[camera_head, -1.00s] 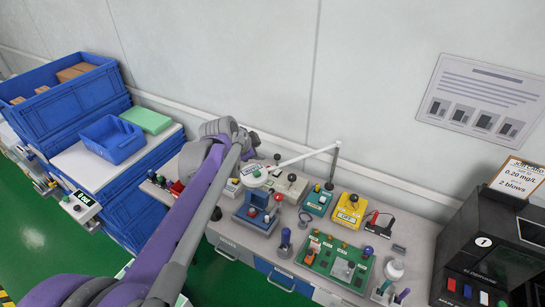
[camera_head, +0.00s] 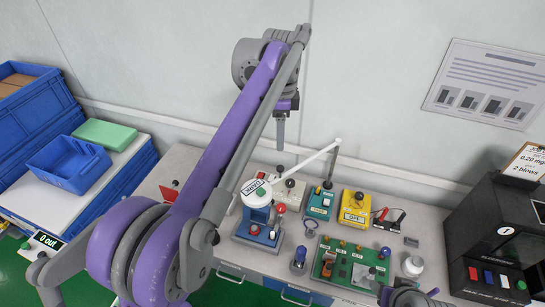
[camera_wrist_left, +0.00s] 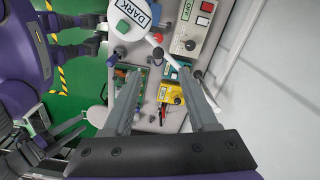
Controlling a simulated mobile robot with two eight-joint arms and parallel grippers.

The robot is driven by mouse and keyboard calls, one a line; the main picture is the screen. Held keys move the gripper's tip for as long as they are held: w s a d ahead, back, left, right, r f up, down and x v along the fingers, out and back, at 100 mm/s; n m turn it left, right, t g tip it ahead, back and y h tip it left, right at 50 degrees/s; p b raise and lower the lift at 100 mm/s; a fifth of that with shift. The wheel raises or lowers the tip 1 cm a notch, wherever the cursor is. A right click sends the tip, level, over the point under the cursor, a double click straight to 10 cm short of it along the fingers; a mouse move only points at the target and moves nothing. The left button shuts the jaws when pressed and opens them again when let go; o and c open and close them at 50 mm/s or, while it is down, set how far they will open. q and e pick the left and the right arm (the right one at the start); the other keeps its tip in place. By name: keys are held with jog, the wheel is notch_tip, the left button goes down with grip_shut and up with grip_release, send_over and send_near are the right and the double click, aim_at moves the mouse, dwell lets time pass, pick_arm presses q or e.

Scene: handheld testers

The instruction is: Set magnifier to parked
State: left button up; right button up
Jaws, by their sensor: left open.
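The head hangs over a blue tester stand (camera_head: 258,226). In the left wrist view the magnifier head (camera_wrist_left: 132,18) is at the top, partly cut off by the frame. My left gripper (camera_head: 281,128) is open and empty, fingers down, above and behind the magnifier, touching nothing. Its two fingers also show in the left wrist view (camera_wrist_left: 160,76).
On the bench stand a teal tester (camera_head: 319,203), a yellow OFF box (camera_head: 353,208), a green board (camera_head: 345,272) and a white bulb (camera_head: 413,266). A black machine (camera_head: 495,250) stands at right. Blue crates (camera_head: 68,163) are at left. The wall is close behind.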

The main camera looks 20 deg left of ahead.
aim_at(280, 167)
pick_arm(q)
jog(key=f, duration=1)
jog(key=shift+s+d+f+b, duration=0.15)
jog(key=shift+d+f+b, duration=0.05)
jog(key=shift+f+b, duration=0.2)
jog(key=shift+r, duration=0.1)
grip_shut()
dwell(0.9)
